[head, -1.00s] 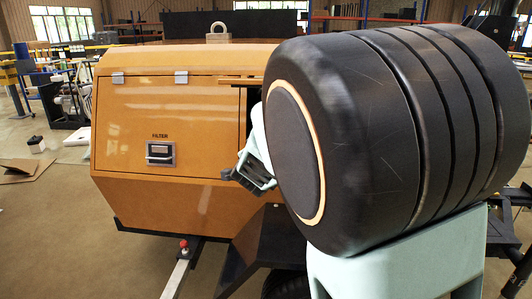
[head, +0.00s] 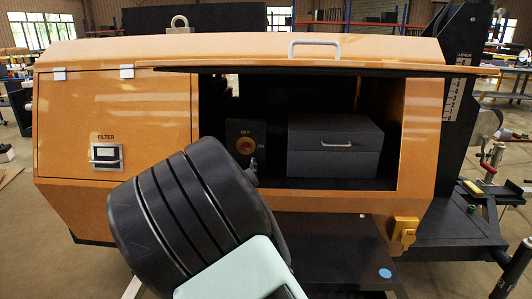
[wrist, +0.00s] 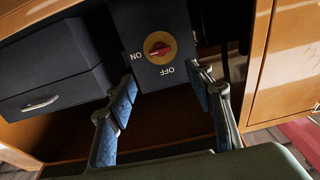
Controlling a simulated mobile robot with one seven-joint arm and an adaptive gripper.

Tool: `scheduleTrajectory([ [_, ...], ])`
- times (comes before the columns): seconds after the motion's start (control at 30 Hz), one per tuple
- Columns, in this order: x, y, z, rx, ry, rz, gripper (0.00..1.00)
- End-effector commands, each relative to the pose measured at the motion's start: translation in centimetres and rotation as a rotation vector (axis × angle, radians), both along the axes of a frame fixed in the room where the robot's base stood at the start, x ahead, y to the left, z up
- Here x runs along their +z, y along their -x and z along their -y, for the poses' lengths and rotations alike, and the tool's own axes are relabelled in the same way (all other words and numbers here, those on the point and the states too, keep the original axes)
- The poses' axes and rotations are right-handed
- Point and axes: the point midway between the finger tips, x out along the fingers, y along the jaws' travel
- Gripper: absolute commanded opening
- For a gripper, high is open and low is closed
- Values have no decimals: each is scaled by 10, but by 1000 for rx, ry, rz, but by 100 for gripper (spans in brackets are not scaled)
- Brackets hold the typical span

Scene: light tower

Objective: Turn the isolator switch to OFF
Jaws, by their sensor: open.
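The isolator switch (head: 246,146) is a red knob on a yellow disc, on a dark plate inside the open compartment. OFF is marked above it and ON to its right. In the wrist view, the switch (wrist: 160,48) appears upside down, with ON at left and OFF below. Its red handle lies roughly left-right there, on a slight slant. My gripper (wrist: 167,85) is open and empty, its two blue-padded fingers apart and pointing toward the plate. The knob shows beyond the fingertips, apart from them. In the head view, my arm hides most of the gripper.
A grey box with a handle (head: 335,145) stands right of the switch. The raised orange door (head: 314,65) juts out above the opening. The closed filter panel (head: 75,125) is at left, and a yellow fitting (head: 404,230) is below right.

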Motion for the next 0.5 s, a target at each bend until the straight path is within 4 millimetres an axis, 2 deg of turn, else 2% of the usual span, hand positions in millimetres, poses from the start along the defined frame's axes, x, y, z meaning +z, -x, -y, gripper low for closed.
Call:
scheduleTrajectory([
  [0.1, -3, -1, -8, 11, 23, 9, 48],
  [0.23, -4, -11, -8, 12, 26, 11, 48],
  [0.5, -5, -56, -5, 10, 26, 11, 48],
])
